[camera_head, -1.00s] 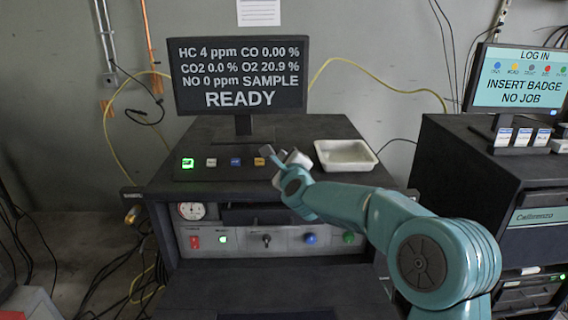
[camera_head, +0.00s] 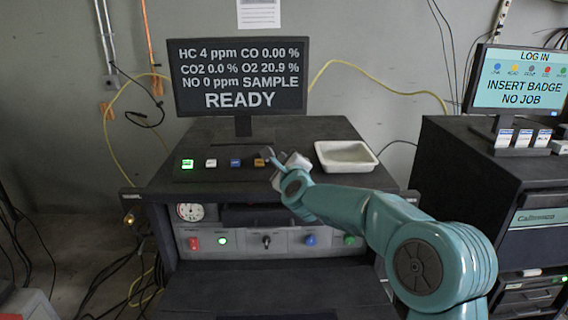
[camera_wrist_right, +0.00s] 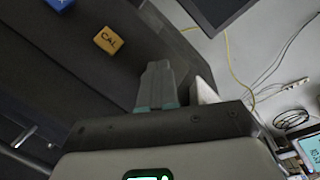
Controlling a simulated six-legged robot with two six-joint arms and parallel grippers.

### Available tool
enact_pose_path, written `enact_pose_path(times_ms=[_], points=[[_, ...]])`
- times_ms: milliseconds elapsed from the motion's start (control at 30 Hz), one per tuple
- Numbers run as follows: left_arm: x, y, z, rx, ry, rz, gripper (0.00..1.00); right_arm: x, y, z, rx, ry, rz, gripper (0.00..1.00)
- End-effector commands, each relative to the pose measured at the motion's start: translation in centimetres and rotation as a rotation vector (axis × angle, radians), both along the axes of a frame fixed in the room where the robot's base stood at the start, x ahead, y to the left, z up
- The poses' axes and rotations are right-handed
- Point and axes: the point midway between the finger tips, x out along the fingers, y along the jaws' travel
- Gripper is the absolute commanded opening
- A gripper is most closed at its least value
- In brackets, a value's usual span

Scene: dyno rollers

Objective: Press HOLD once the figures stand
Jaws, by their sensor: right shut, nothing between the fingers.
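The analyser screen (camera_head: 240,77) shows HC 4 ppm, CO 0.00 %, CO2 0.0 %, O2 20.9 %, NO 0 ppm, SAMPLE and READY. Below it, a strip holds a lit green button (camera_head: 187,163), a white button (camera_head: 211,162), a blue button (camera_head: 235,162) and an orange button (camera_head: 260,162). In the wrist view the orange button (camera_wrist_right: 108,40) reads CAL. I cannot read HOLD on any button. My right gripper (camera_head: 270,154) is shut and empty, just right of the orange button. Its fingers (camera_wrist_right: 158,85) are apart from CAL in the wrist view.
A white tray (camera_head: 346,167) sits right of my gripper on the cabinet top. A lower front panel has a gauge (camera_head: 191,211) and several coloured controls. A second cabinet on the right carries a screen (camera_head: 518,80) reading INSERT BADGE, NO JOB.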

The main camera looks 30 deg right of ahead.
Motion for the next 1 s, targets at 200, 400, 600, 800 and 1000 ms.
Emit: enact_pose_path(times_ms=[200,400,600,800,1000], points=[[0.0,0.0,-0.2,0.000,0.000,0.000,0.00,0.1,-0.1,-0.2,0.001,0.001,0.000,0.00],[0.0,0.0,-0.2,0.000,0.000,0.000,0.00,0.1,-0.1,-0.3,0.001,0.002,0.000,0.00],[0.0,0.0,-0.1,0.000,0.000,0.000,0.00,-0.1,0.1,0.2,0.001,0.001,0.000,0.00],[0.0,0.0,0.1,0.000,0.000,0.000,0.00,-0.7,0.5,1.0,0.001,0.000,0.001,0.00],[0.0,0.0,0.1,0.000,0.000,0.000,0.00,-0.8,0.5,1.0,0.000,0.001,0.001,0.00]])
